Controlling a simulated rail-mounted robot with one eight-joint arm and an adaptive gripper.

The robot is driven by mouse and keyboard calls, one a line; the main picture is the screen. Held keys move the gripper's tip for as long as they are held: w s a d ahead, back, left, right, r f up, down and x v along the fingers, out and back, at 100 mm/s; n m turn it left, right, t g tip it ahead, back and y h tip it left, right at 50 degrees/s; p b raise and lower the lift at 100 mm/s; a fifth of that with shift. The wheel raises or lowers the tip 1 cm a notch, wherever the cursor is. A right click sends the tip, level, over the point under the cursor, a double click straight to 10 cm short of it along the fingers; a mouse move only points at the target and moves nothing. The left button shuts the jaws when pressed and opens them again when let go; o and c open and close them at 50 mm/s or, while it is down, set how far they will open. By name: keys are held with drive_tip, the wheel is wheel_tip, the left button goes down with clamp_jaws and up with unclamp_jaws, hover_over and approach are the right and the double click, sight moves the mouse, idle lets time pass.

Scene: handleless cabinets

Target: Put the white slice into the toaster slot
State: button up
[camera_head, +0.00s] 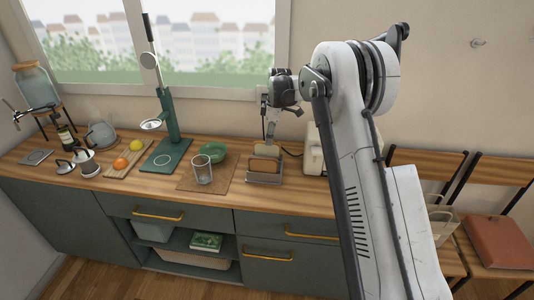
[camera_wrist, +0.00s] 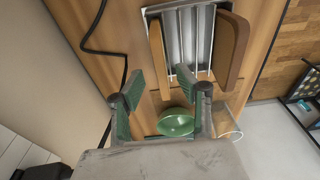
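A metal rack (camera_head: 264,180) stands on the counter with upright slices in it. A brown slice (camera_head: 264,166) is at its front; it also shows at right in the wrist view (camera_wrist: 231,50). A thinner, paler slice (camera_wrist: 158,60), seen edge-on at the rack's back side, may be the white slice; its face is hidden. My gripper (camera_head: 270,128) is above the rack, pointing down. In the wrist view its green-padded fingers (camera_wrist: 160,82) are apart, with the pale slice's edge showing in the gap beyond them. The cream toaster (camera_head: 313,152) is right of the rack, partly behind my arm; its slot is hidden.
A green bowl (camera_head: 213,151) and a clear glass (camera_head: 202,170) stand left of the rack. A green stand (camera_head: 170,120), a board with orange (camera_head: 121,163) and yellow fruit, and jars are further left. A black cord (camera_wrist: 88,45) runs along the wall side.

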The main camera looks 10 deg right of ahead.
sight(260, 149)
drive_tip(key=f, duration=0.2)
drive_tip(key=a+f, duration=0.1)
drive_tip(key=f, duration=0.1)
drive_tip(key=shift+w, duration=0.15)
clamp_jaws()
